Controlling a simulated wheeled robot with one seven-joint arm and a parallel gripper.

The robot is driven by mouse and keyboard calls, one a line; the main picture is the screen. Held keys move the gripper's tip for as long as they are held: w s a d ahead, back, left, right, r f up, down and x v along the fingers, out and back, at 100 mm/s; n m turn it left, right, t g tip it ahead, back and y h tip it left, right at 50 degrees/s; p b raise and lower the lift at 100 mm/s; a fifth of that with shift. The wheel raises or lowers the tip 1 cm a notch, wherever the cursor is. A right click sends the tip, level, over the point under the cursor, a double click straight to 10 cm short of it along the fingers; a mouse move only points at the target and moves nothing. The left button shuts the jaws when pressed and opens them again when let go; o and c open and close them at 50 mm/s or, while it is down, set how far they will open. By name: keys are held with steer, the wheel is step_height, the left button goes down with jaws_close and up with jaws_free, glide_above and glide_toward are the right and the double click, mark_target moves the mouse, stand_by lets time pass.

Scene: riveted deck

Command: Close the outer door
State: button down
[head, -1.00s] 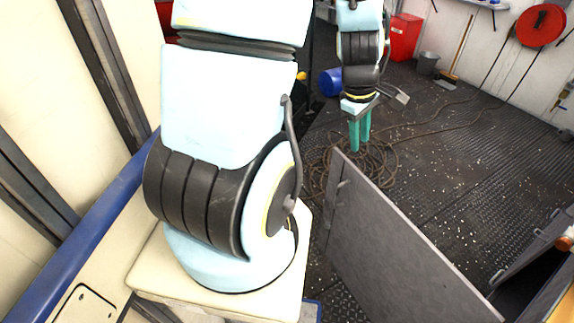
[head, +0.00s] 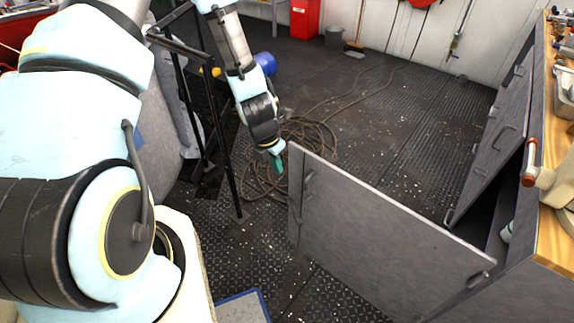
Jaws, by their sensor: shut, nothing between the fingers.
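A large grey door panel (head: 385,235) stands open in the middle of the head view. Its free edge is at the left, and its right end reaches toward the workbench cabinet (head: 535,285). A second grey door (head: 497,135) with handles stands open farther back on the same cabinet. I cannot tell for certain which one is the outer door. My gripper (head: 279,165), with teal fingers, is shut and empty. It points down just left of the near panel's top left corner; I cannot tell whether it touches.
A coiled brown cable (head: 265,180) lies on the deck behind my gripper. A black stand (head: 232,180) is left of it. The deck between the two doors is clear.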

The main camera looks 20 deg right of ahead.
mark_target(290, 166)
steer(key=w+d+f+p, duration=0.2)
steer(key=d+f, duration=0.2)
steer(key=shift+d+f+p, duration=0.35)
steer(key=shift+d+p, duration=0.05)
steer(key=shift+w+d, duration=0.1)
steer(key=shift+w, duration=0.05)
